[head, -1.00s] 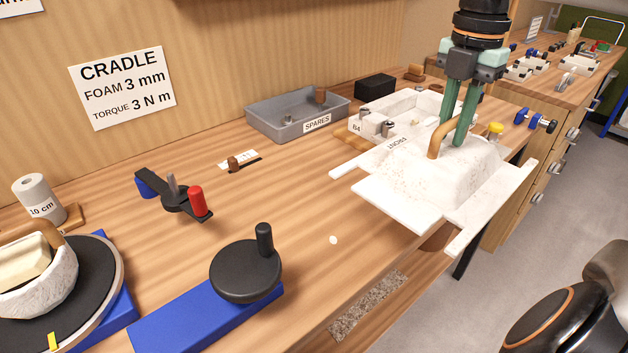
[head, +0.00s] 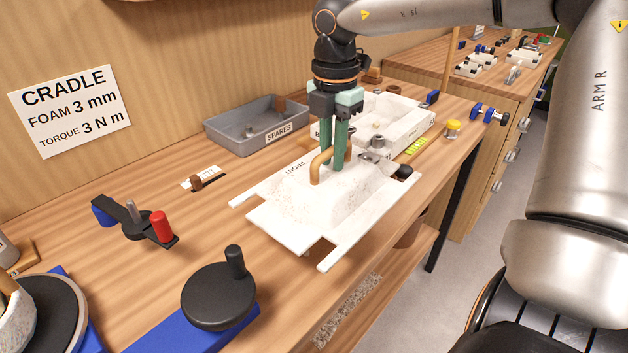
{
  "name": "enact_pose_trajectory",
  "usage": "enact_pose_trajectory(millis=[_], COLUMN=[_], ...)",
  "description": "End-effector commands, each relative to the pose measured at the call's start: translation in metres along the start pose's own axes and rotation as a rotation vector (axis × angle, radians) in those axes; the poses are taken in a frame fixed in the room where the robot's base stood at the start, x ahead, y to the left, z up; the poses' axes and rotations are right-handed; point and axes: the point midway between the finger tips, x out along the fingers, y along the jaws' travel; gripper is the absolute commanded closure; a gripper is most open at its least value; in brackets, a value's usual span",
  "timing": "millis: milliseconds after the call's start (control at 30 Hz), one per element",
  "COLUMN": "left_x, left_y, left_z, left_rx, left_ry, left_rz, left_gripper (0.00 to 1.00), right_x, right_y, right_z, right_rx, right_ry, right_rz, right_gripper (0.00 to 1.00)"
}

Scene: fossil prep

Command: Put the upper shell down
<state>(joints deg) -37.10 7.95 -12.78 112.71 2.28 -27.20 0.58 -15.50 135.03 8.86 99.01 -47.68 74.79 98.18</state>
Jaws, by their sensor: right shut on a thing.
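The upper shell (head: 300,206) is a white plaster piece with a raised middle, flat flanges and a tan curved handle. My right gripper (head: 337,166) is shut on the handle from above, its green fingers pointing down. The shell is over the wooden bench (head: 130,285), toward its front edge. I cannot tell whether its underside touches the bench. My left gripper is not in view.
A white open shell-like box (head: 412,122) stands just behind the held shell. A grey SPARES tray (head: 233,138) is at the back. A black round knob on a blue base (head: 215,297) and a red-handled clamp (head: 160,227) are at the left. Bare bench lies between them and the shell.

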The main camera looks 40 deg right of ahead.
Motion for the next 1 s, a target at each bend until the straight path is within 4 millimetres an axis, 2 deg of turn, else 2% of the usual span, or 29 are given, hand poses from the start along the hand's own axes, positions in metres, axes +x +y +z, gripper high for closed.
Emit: enact_pose_trajectory(millis=[133, 300, 533, 733, 1000], left_x=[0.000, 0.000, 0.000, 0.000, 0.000], left_y=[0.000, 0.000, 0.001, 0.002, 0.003], left_z=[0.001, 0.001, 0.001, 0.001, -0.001], left_rx=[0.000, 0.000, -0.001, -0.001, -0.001], left_ry=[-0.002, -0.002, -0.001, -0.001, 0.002], left_rz=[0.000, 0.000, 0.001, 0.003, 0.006], left_gripper=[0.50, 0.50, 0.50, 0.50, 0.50], right_x=[0.018, 0.027, 0.037, 0.064, 0.066], right_y=[0.014, 0.022, 0.028, 0.028, 0.028], right_z=[-0.009, -0.013, -0.017, -0.017, -0.017], right_rx=[-0.002, -0.001, -0.001, 0.000, 0.000], right_ry=[-0.002, -0.003, -0.003, 0.000, -0.002], right_rz=[0.003, 0.006, 0.004, 0.004, 0.008], right_gripper=[1.00, 1.00, 1.00, 1.00, 1.00])
